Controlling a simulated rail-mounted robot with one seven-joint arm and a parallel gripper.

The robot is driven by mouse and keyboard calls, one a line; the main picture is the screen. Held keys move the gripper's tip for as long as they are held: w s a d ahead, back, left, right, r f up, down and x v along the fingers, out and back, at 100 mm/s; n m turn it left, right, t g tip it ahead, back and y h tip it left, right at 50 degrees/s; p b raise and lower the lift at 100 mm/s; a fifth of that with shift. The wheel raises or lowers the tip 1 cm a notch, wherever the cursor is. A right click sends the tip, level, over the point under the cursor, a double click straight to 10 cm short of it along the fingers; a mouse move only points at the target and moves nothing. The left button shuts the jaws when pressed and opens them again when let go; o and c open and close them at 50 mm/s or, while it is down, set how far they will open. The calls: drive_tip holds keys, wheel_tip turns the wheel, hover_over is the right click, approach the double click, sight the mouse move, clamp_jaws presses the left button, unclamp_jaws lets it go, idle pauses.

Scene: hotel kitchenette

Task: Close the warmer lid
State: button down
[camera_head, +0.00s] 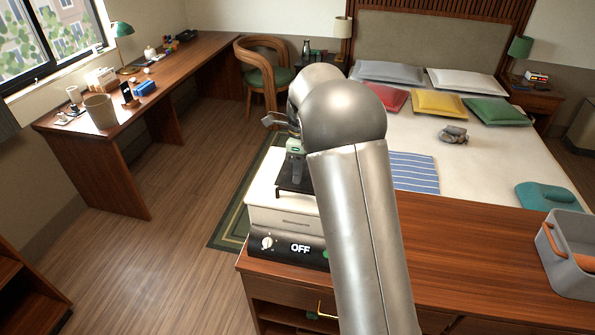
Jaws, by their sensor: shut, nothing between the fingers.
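The warmer (283,222) is a pale box with a dark front panel, a round knob and a display reading "OFF". It stands at the left end of the wooden counter. A dark flat piece (289,189) shows at its top, partly behind my arm. The lid's exact position is hard to tell, as my arm hides the warmer's right side. My gripper (296,174) is shut and points down just over the top of the warmer, partly hidden by my arm. I cannot tell whether it touches the warmer.
The wooden counter (463,255) is clear right of my arm, up to a grey bin (567,262) with an orange-brown item in it. A bed (480,160) with several pillows lies behind the counter. A desk (160,80) and chair (266,75) stand at the back left.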

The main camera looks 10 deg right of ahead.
drive_tip(key=s+b+v, duration=0.1)
drive_tip(key=b+v, duration=0.1)
drive_tip(key=v, duration=0.9)
drive_tip(key=s+n+t, duration=0.2)
drive_tip(key=s+n, duration=0.8)
drive_tip(key=s, duration=0.5)
drive_tip(key=s+f+n, duration=0.4)
drive_tip(key=s+n, duration=0.2)
drive_tip(key=s, duration=0.3)
drive_tip(key=s+a+f+n+t+h, duration=0.1)
drive_tip(key=s+f+n, duration=0.3)
drive_tip(key=s+n, duration=0.3)
drive_tip(key=shift+s+f+t, duration=0.3)
drive_tip(key=shift+s, duration=0.65)
